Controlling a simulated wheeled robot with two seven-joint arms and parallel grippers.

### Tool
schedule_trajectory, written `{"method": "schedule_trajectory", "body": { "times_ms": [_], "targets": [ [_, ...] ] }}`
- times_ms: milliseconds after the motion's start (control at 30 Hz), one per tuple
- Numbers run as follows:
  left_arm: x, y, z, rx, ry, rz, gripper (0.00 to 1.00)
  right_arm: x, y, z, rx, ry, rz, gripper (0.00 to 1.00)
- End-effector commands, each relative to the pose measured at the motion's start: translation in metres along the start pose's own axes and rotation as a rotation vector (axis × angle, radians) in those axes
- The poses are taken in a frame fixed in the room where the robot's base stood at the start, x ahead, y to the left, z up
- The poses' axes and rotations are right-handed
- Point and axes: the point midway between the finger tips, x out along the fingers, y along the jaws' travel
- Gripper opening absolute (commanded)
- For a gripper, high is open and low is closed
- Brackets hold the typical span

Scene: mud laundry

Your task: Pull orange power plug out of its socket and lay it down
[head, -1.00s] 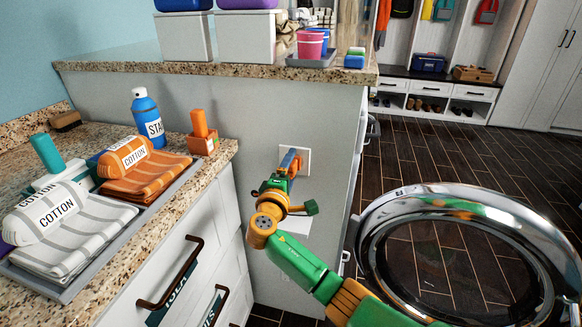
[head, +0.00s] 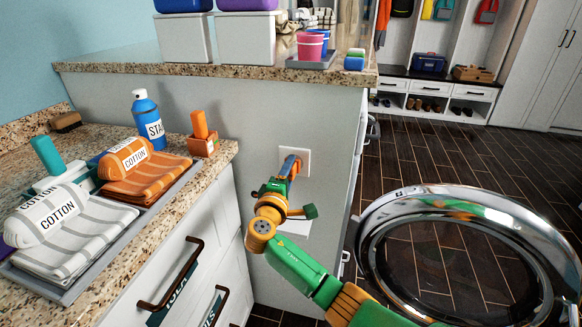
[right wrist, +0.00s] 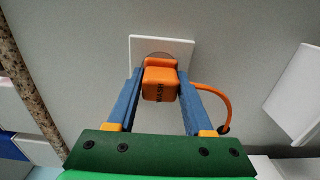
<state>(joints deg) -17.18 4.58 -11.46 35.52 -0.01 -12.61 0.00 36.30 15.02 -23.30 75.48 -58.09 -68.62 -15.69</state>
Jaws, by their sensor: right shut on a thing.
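The orange power plug (right wrist: 160,84) sits between the two blue fingers of my right gripper (right wrist: 160,76) in the right wrist view, with a finger against each side. My right gripper (head: 291,167) is shut on it, in front of the white wall socket (head: 304,155). The socket plate also shows in the right wrist view (right wrist: 183,48), with its round recess partly seen behind the plug. I cannot tell how deep the plug's pins sit. An orange cord (right wrist: 212,91) curves from the plug to the right. My left gripper is not in view.
A granite counter (head: 215,158) with folded towels and a blue spray bottle (head: 148,120) lies to the left. A raised counter (head: 240,70) runs above the socket. A round chrome-rimmed door (head: 365,260) stands open at right. Dark floor lies beyond.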

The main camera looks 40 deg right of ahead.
Motion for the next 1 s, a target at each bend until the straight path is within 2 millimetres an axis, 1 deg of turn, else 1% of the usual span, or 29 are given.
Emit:
{"method": "schedule_trajectory", "body": {
  "times_ms": [400, 1000],
  "targets": [
    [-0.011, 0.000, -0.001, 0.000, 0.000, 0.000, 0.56, -0.017, 0.001, 0.000, 0.000, 0.001, -0.001, 0.00],
    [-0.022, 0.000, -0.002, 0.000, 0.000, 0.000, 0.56, -0.041, 0.001, 0.000, 0.000, 0.001, 0.000, 0.00]
  ]
}}
